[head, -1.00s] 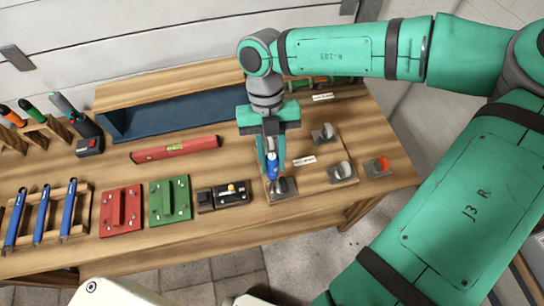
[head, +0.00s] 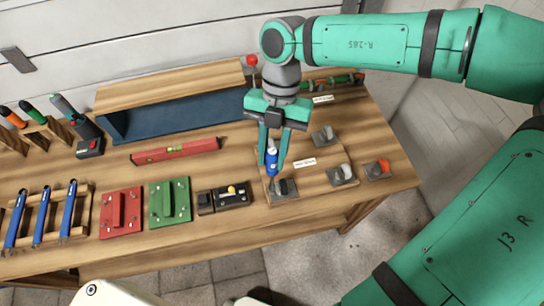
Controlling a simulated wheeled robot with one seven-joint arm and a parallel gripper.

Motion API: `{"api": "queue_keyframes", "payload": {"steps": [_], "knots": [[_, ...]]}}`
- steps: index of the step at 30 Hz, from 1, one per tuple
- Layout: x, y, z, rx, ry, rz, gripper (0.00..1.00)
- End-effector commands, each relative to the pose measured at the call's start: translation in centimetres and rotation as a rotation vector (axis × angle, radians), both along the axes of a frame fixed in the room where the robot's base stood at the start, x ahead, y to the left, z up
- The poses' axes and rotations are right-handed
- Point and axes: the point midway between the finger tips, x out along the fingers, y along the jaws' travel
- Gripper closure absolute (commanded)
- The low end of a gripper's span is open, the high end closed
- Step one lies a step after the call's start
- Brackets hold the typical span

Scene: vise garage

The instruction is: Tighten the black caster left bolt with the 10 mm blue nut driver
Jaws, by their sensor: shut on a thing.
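My gripper (head: 272,165) is shut on a blue nut driver (head: 271,160), which hangs pointing down between the two green fingers. It is over the left side of the wooden board on the bench. The black caster (head: 288,187) sits on its grey plate (head: 280,197) just below the driver. The driver's lower end is close to the left side of this plate. I cannot tell whether it touches the left bolt, as the tip and bolt are too small to make out.
Two grey-white casters (head: 326,135) and (head: 342,174) and an orange caster (head: 378,168) stand to the right. A red level (head: 175,151), a green plate (head: 170,200), a red plate (head: 121,212) and a black block (head: 231,195) lie left. Blue tools hang in a wooden rack (head: 83,220).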

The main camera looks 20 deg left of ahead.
Motion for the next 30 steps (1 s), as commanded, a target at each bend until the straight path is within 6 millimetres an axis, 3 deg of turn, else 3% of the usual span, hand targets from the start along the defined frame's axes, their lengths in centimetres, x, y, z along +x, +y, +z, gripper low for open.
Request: {"api": "queue_keyframes", "payload": {"steps": [15, 30], "knots": [[0.0, 0.0, 3.4, 0.000, -0.001, 0.001, 1.00], [0.0, 0.0, 3.6, 0.001, 0.000, 0.002, 1.00]]}}
